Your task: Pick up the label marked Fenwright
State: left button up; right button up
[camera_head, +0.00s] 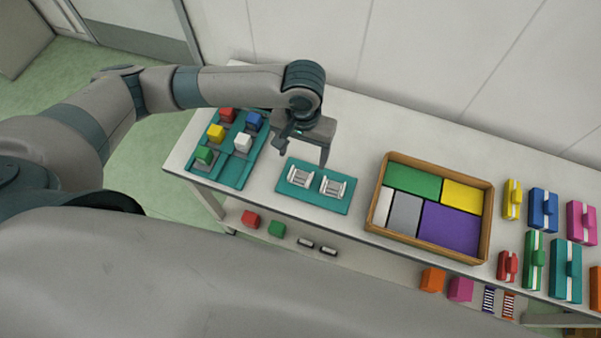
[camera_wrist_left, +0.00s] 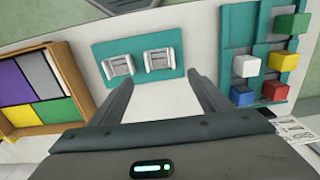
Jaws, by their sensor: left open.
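No label with readable Fenwright lettering shows. In the left wrist view, white paper pieces with small dark print (camera_wrist_left: 296,130) lie at the right edge, partly cut off; the print is too small to read. They appear hidden behind my arm in the head view. My left gripper (camera_head: 304,154) is open and empty above the table, at the back of the teal plate (camera_head: 313,203). In the left wrist view its two fingers (camera_wrist_left: 162,78) stand wide apart over bare white tabletop. Two silver holders (camera_head: 300,177) sit on that plate. My right gripper is not in view.
A teal rack (camera_head: 231,174) with several coloured blocks stands left of the plate. A wooden tray (camera_head: 488,228) with coloured panels stands right. Several coloured pieces (camera_head: 543,210) fill the right end. A lower shelf (camera_head: 375,262) holds more small items. Bare tabletop lies behind the tray.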

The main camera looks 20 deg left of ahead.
aim_at(300, 178)
pick_arm(q)
jog(key=shift+f, duration=1.35)
jog(key=shift+p, duration=0.3)
jog(key=shift+s+f+p, duration=0.35)
jog(key=shift+f+p, duration=0.15)
jog(key=shift+f, duration=0.1)
jog(key=f, duration=0.1)
jog(key=f+p, duration=0.1)
jog(key=f, duration=0.1)
jog(key=shift+s+a, duration=0.1)
jog(key=shift+s, duration=0.2)
jog(key=shift+f, duration=0.5)
jog(key=c, duration=1.1)
